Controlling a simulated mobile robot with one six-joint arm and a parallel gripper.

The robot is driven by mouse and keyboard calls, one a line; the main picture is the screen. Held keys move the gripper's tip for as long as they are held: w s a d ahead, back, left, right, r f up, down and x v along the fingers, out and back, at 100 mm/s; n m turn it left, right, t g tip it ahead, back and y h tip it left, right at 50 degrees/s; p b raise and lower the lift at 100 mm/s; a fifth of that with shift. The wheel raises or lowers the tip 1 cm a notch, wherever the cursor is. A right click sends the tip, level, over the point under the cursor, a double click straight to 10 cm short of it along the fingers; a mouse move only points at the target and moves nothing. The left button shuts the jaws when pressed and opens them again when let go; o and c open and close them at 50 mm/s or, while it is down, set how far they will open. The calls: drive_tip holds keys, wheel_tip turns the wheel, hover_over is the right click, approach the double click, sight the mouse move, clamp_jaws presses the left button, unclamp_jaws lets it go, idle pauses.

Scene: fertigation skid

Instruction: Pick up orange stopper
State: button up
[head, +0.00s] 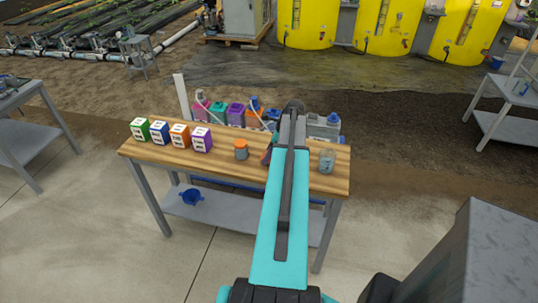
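A small round item with an orange top, which looks like the orange stopper (241,145), sits on the wooden tabletop (225,169) near the middle. Its lower part is grey; I cannot tell whether the two are one piece. My turquoise arm reaches up over the table just right of it and hides part of the top. My gripper cannot be made out behind the arm. A small dark blue and reddish shape (267,151) shows at the arm's left edge, too small to identify.
Several labelled boxes (160,132) stand at the table's left. A clear jar (327,160) stands right of my arm. Coloured containers (235,112) line the back. A blue item (191,197) lies on the lower shelf (228,216). Open floor lies in front.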

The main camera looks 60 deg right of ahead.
drive_tip(key=shift+r, duration=0.1)
drive_tip(key=shift+r+b, duration=0.6)
drive_tip(key=shift+r, duration=0.6)
drive_tip(key=s+d+b, duration=0.1)
drive_tip(key=s+d, duration=0.2)
drive_tip(key=s, duration=0.1)
drive_tip(key=s+d+r+b, duration=0.1)
drive_tip(key=s+d, duration=0.2)
drive_tip(key=d, duration=0.1)
drive_tip(key=s+d+r+b, duration=0.1)
drive_tip(key=s+d+b, duration=0.1)
drive_tip(key=s+d, duration=0.2)
drive_tip(key=shift+s+r, duration=0.1)
drive_tip(key=shift+s, duration=0.2)
